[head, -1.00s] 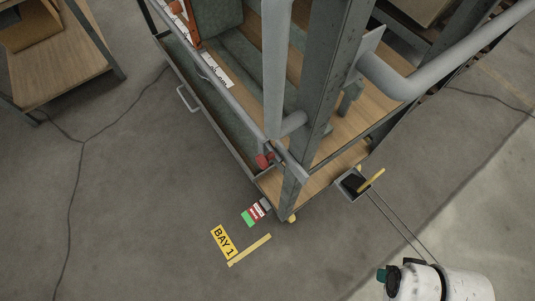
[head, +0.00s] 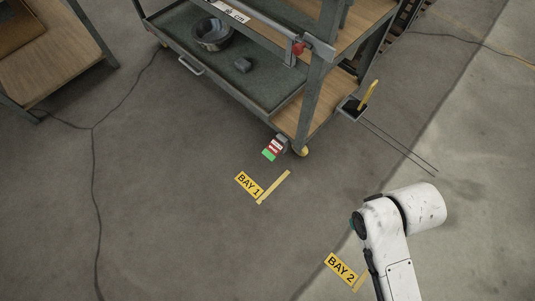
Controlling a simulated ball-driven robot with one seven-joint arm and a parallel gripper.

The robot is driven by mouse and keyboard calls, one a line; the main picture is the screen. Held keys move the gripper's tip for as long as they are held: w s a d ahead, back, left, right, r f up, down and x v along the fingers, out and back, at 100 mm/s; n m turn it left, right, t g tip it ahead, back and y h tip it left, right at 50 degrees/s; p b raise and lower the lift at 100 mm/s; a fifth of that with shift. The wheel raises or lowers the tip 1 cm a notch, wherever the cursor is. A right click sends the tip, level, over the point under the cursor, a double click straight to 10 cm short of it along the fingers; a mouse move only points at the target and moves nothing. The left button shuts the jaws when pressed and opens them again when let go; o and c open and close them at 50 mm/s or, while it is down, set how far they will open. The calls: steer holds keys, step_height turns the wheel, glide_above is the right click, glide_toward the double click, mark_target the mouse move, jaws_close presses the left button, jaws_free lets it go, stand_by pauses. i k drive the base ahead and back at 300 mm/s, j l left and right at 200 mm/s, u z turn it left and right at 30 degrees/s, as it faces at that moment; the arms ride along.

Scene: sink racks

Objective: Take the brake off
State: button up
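A cart (head: 305,85) with grey metal posts and wooden shelves stands at the top centre of the head view. At its near corner, by a yellow caster (head: 302,151), is a small pedal-like piece (head: 272,149) with green, red and white bands, close to the floor. To the right of that corner, a yellow lever (head: 369,94) stands up from a dark box (head: 352,108). I cannot tell from the picture which of these is the brake. My white arm is at the lower right, apart from the cart. My gripper is not in view.
BAY 1 (head: 249,185) and BAY 2 (head: 340,270) floor signs lie in front. A wooden table (head: 60,60) is at left. The floor between is clear.

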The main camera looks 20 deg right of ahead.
mark_target(273, 149)
steer(key=i+j, duration=0.3)
steer(key=i+j+z, duration=0.15)
steer(key=i+j, duration=0.15)
steer(key=j, duration=0.15)
steer(key=i+j, duration=0.25)
steer(key=j, duration=0.2)
steer(key=i+j+z, duration=0.1)
steer(key=i+j, duration=0.15)
steer(key=j, duration=0.15)
